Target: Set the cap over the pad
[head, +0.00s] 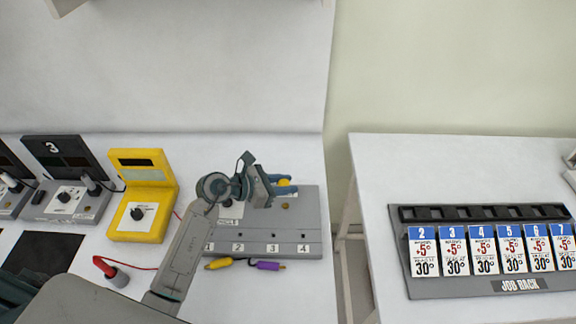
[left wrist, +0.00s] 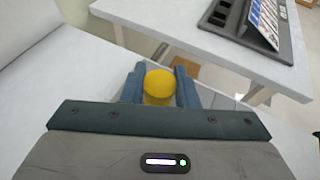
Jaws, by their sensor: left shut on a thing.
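My left gripper (head: 288,184) is shut on a yellow round-topped piece, which looks like the cap (head: 284,182). In the left wrist view the cap (left wrist: 159,84) sits between the two blue fingers (left wrist: 160,92). The gripper is over the back right part of the grey chassis plate (head: 303,222). A small brass-coloured spot (head: 285,206) shows on the plate just in front of the fingers; I cannot tell whether it is the pad. My wrist hides part of the plate. My right gripper is not in view.
A yellow meter (head: 142,216) stands left of the plate. A yellow plug (head: 218,264) and a purple plug (head: 268,266) lie at its front edge. A red probe (head: 104,267) trails a wire. A job rack (head: 490,255) is on the right table, across a gap.

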